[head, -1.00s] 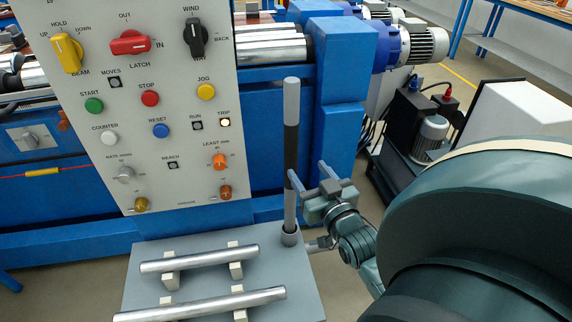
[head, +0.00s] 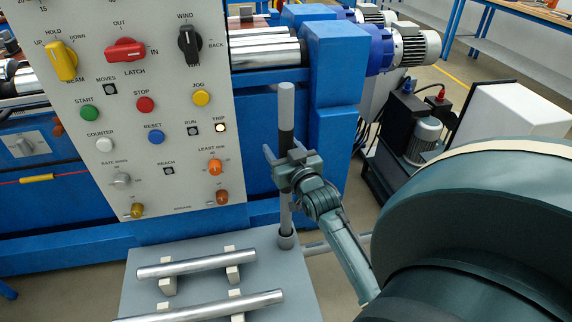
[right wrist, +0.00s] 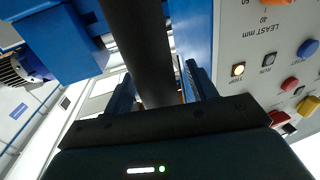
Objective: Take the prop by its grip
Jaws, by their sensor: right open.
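The prop (head: 286,118) is an upright grey rod with a black grip band on its upper part. Its foot stands in a round socket at the right back of the grey shelf (head: 145,285). My right gripper (head: 284,153) is open at the prop, about level with the lower end of the black grip. In the right wrist view the dark grip (right wrist: 143,50) runs between the two spread fingers of my right gripper (right wrist: 162,88). Whether a finger touches it, I cannot tell. My left gripper is not in view.
Two bright metal bars (head: 197,264) lie on pale blocks on the shelf. The control panel (head: 150,130), with knobs and buttons, stands left of the prop; its TRIP lamp (head: 220,127) is lit. The blue machine frame (head: 335,120) is close behind the prop.

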